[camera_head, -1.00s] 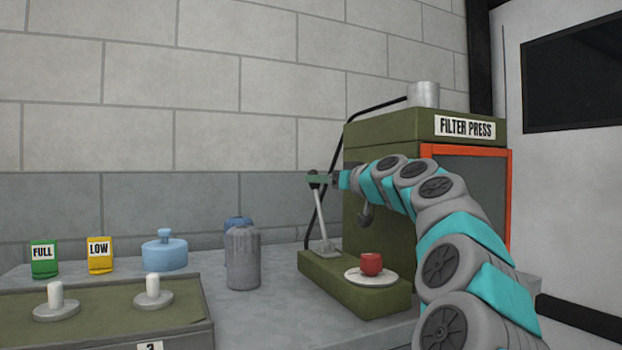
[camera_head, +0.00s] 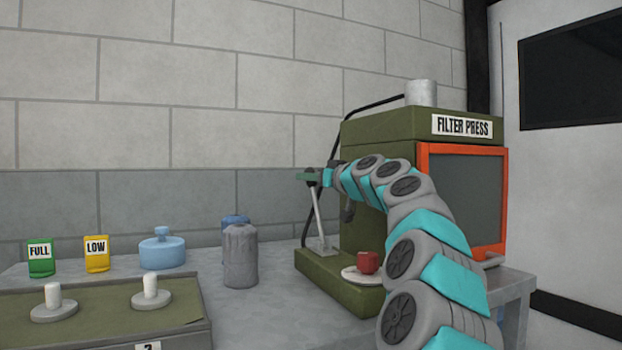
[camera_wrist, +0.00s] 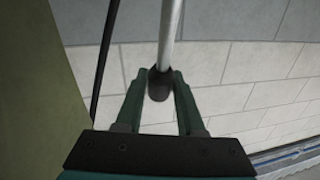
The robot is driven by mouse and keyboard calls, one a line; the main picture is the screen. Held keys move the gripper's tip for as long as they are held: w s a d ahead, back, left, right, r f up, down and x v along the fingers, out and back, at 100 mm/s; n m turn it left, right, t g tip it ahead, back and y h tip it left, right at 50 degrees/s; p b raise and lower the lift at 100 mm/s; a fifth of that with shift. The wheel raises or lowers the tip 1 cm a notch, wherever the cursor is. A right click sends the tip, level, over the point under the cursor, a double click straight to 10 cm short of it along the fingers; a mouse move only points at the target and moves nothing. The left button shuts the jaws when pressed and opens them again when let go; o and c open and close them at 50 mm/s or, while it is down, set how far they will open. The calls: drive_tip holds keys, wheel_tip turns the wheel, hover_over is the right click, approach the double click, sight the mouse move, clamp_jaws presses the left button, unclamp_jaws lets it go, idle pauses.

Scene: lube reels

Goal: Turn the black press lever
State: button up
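The press lever is a thin silver rod (camera_head: 317,213) with a black knob (camera_wrist: 159,84). It stands, leaning slightly left, on the left of the green filter press base in the head view. My gripper (camera_head: 311,177) is at the lever's top end. The filter press (camera_head: 385,138) is olive green. In the head view the knob is mostly hidden by my gripper.
A red cup (camera_head: 368,262) sits on a white plate (camera_head: 358,275) on the press base, below my arm. A grey bottle (camera_head: 240,257), a blue pot (camera_head: 162,252) and green and yellow packs stand left on the counter. Bare wall is behind the lever.

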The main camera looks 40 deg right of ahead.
clamp_jaws()
idle(1.0)
